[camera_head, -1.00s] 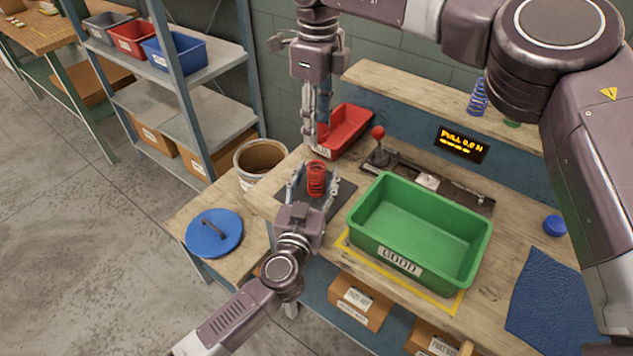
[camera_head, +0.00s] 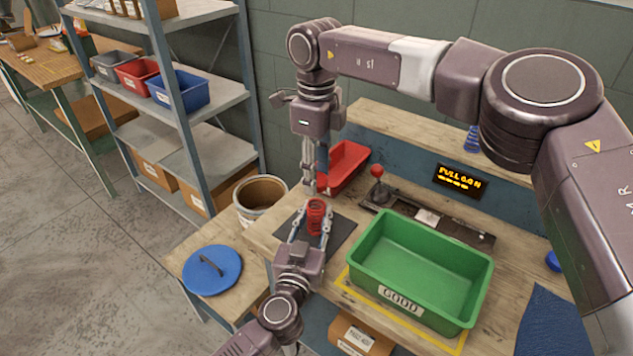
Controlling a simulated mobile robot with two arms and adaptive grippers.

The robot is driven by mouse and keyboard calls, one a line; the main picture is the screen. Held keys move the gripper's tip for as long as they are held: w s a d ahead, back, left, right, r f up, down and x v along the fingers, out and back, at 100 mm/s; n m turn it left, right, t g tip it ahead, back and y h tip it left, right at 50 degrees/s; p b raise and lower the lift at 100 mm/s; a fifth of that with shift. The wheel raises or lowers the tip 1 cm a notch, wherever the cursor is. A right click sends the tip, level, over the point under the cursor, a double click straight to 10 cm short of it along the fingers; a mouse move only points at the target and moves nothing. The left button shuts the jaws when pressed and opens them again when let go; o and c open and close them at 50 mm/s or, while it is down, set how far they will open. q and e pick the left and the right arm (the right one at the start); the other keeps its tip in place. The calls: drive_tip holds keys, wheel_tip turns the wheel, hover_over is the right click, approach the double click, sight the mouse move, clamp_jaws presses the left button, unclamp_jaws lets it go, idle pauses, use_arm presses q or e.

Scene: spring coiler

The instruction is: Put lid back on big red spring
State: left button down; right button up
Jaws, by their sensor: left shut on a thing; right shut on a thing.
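The big red spring (camera_head: 317,216) stands upright over a dark mat on the workbench. My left gripper (camera_head: 312,228) comes from the near side and is shut on it, one finger on either side. My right gripper (camera_head: 311,188) points straight down from above, with its tips at the top of the spring. It is shut, seemingly on the spring's upper end, but the contact is too small to make out clearly. A blue round lid (camera_head: 225,284) with a bar handle lies flat on the low side table, away from both grippers.
An open bucket (camera_head: 242,214) stands behind the lid. A green bin (camera_head: 375,290) is right of the spring, a red bin (camera_head: 352,178) behind it. A red-knobbed lever (camera_head: 377,172) and a display (camera_head: 460,180) reading a pull force are at the back.

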sight(316, 217)
drive_tip(key=shift+f, duration=1.1)
drive_tip(key=shift+f, duration=0.85)
drive_tip(key=shift+f, duration=0.6)
